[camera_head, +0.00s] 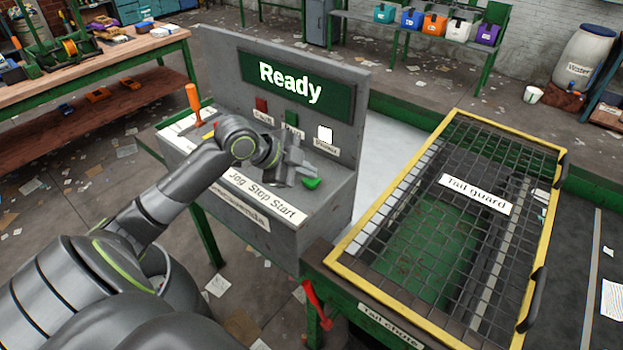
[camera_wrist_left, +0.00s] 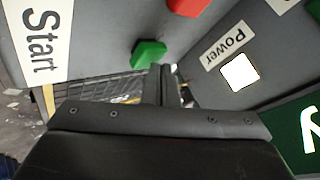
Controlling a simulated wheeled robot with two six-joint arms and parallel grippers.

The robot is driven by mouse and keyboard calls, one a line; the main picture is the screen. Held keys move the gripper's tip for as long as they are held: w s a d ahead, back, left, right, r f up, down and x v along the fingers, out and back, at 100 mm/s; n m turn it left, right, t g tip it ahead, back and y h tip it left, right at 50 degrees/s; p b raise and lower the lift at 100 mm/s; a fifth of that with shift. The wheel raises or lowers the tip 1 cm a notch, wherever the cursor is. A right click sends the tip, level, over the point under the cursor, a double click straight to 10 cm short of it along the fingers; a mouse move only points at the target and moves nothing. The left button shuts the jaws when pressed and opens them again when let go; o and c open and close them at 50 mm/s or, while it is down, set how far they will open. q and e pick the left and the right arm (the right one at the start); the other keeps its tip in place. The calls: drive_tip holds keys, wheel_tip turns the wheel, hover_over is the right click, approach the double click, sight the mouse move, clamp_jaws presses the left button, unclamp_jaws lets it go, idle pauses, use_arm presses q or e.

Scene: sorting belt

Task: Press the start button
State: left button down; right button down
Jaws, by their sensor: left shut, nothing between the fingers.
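The green start button (camera_head: 311,183) sits on the console top above the "Start" label. It also shows in the left wrist view (camera_wrist_left: 148,53), where its face is clear. My left gripper (camera_head: 299,164) is shut and empty. It is over the console top, close to the start button; no contact can be made out. In the left wrist view the dark shut fingers (camera_wrist_left: 161,85) are beside the button. My right gripper is not in view.
The upright panel with the "Ready" screen (camera_head: 296,86) stands behind my gripper. An orange-handled lever (camera_head: 194,98) is at the console's left end. A red part (camera_wrist_left: 188,6) shows near the button. The yellow-framed tail guard (camera_head: 400,300) is to the right.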

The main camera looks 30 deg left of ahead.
sight(306, 180)
use_arm(q)
drive_tip(key=shift+f, duration=0.4)
idle(0.3)
drive_tip(key=shift+r, duration=0.15)
drive_tip(key=shift+r+p, duration=0.7)
drive_tip(key=shift+r, duration=0.1)
wheel_tip(306, 180, up, 5)
drive_tip(key=p, duration=0.4)
drive_tip(key=shift+r+p, duration=0.1)
drive_tip(key=shift+p, duration=0.2)
idle(0.4)
